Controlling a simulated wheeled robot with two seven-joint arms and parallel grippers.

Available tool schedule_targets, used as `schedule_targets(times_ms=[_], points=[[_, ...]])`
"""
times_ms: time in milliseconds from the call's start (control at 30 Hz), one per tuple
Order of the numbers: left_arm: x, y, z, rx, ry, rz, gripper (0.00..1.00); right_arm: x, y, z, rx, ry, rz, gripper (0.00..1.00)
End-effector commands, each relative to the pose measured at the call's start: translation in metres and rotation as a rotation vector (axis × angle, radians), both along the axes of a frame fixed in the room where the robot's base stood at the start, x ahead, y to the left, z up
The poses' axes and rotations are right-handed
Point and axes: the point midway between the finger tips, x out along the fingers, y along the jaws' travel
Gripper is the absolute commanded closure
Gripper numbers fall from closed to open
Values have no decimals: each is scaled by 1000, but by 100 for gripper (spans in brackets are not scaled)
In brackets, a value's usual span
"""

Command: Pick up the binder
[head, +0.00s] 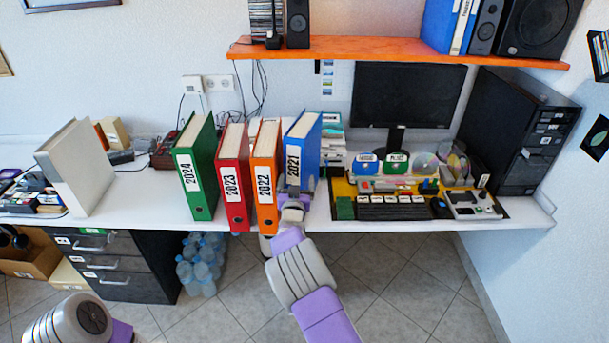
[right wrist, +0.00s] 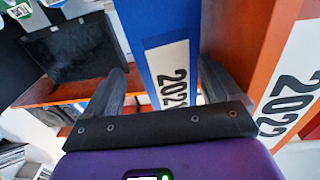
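The blue binder (head: 302,150) labelled 2021 stands upright on the desk at the right end of the binder row. Its spine shows in the right wrist view (right wrist: 158,32). My right gripper (head: 294,192) is at the lower part of that spine, with one finger on each side of it. In the right wrist view the fingers (right wrist: 170,92) are spread around the binder, with narrow gaps seeming to show beside it. Part of my left arm shows at the bottom left of the head view, but its gripper is out of view.
An orange binder (head: 266,172), a red binder (head: 233,180) and a green binder (head: 197,168) stand left of the blue one. The orange one is close to my right finger. A keyboard (head: 392,209) and boxes lie to the right. An orange shelf (head: 400,48) hangs above.

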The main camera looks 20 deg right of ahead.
Motion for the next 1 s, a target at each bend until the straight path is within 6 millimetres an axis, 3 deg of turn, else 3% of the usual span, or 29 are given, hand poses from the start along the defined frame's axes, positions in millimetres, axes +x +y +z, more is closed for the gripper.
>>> schedule_targets(times_ms=[33, 467, 767, 1000], points=[[0, 0, -1, 0, 0, 0, 57, -4, -28, -19, -10, 44, -45, 32], [0, 0, -1, 0, 0, 0, 57, -4, -26, -19, -10, 44, -43, 97], [0, 0, 0, 0, 0, 0, 57, -3, -26, -9, -13, 31, -43, 97], [0, 0, 10, 0, 0, 0, 57, -3, -26, 29, -9, 28, -43, 100]])
